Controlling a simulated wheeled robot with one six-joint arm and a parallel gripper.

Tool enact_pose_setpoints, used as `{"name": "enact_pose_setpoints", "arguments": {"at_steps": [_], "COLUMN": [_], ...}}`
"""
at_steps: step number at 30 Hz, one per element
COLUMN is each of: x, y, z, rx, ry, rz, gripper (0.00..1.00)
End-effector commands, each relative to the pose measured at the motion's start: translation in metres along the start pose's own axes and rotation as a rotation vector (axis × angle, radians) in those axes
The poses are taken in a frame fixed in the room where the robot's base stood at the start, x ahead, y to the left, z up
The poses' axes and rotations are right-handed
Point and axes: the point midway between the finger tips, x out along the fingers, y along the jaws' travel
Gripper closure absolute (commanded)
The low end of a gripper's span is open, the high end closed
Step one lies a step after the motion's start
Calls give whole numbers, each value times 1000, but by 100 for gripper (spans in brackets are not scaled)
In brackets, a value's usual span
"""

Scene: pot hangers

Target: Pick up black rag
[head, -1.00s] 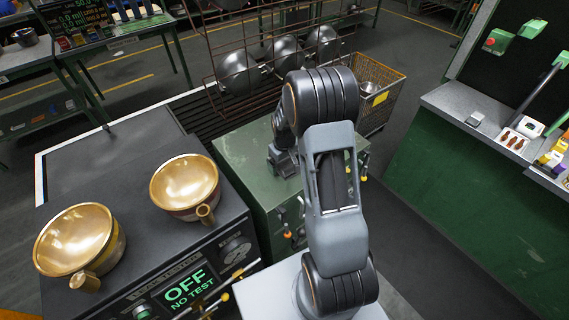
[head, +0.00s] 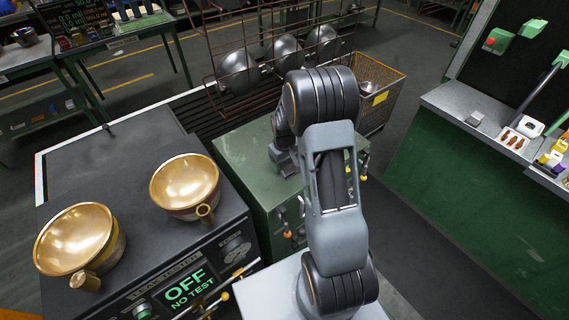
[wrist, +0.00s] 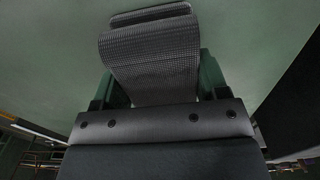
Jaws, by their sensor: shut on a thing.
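The black rag (wrist: 150,55), a dark woven cloth with a fine grid pattern, fills the upper middle of the wrist view. It is folded over on itself. My gripper (wrist: 157,88) is shut on it, with a green finger showing at each side of the cloth. Behind the rag is a plain green surface; I cannot tell whether the rag still touches it. In the head view my arm stands over the green cabinet (head: 238,160), and the rag and fingertips are hidden there.
Two brass pans (head: 184,182) (head: 76,240) sit on the dark test bench at left. A wire rack (head: 215,45) with several metal domes stands behind the cabinet. A wire cart (head: 378,92) is behind right. A green workbench (head: 450,165) stands at right, with clear floor between.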

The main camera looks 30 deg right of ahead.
Motion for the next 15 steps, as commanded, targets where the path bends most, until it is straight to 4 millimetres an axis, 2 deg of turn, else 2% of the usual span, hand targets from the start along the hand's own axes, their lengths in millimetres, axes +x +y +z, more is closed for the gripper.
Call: {"name": "enact_pose_setpoints", "arguments": {"at_steps": [8,11,15], "x": [-13,-29,-54], "y": [0,0,-10], "z": [-1,-1,-20], "rx": [0,0,-4], "ry": [3,5,7], "rz": [1,2,2], "gripper": [56,56,56]}}
